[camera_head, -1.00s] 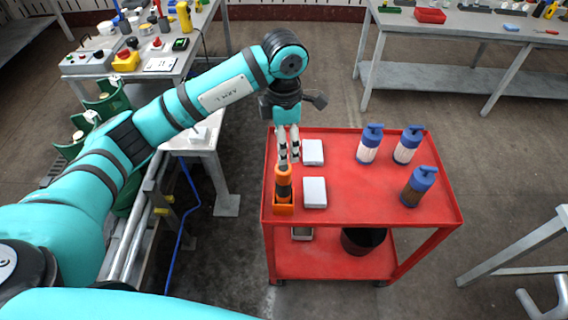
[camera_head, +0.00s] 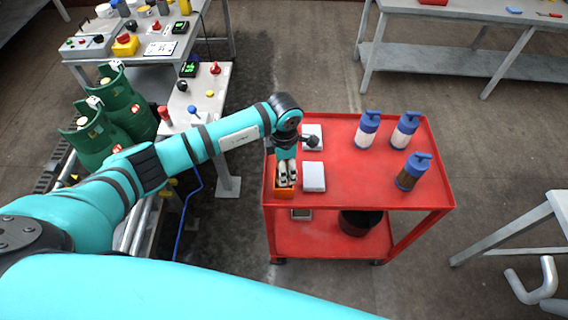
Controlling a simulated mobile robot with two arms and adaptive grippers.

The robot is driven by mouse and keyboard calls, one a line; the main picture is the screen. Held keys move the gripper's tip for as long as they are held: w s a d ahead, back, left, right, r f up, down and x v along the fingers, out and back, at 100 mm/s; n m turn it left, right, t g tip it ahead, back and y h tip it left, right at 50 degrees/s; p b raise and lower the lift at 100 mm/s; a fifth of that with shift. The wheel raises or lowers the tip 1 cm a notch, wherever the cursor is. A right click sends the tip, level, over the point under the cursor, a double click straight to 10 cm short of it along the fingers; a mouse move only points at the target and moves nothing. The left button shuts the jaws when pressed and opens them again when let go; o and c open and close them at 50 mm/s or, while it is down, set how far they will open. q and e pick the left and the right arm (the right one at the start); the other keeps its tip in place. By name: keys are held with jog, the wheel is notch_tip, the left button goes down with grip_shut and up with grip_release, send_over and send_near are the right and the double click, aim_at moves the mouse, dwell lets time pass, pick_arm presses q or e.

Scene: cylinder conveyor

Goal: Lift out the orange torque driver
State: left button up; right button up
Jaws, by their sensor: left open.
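An orange holder (camera_head: 284,194) stands at the left front corner of the red cart (camera_head: 375,190). The orange torque driver stood upright in it a second ago; now my gripper hides nearly all of it. My left gripper (camera_head: 287,182) points down right over the holder, its pale fingers open. Whether the fingers touch the driver cannot be told. My right gripper is not in view.
Two white boxes (camera_head: 314,176) lie just right of the holder. Blue-capped bottles (camera_head: 366,130) stand further right on the cart. Green gas cylinders (camera_head: 112,130) and a grey table (camera_head: 205,90) are at the left. The cart's middle is clear.

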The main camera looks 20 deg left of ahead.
pick_arm(q)
jog(key=shift+c, duration=0.3)
grip_shut()
jog(key=c, duration=0.6)
grip_release()
jog(key=c, duration=0.7)
jog(key=shift+r+p, duration=2.25)
jog(key=shift+r, duration=1.55)
jog(key=shift+w, duration=0.1)
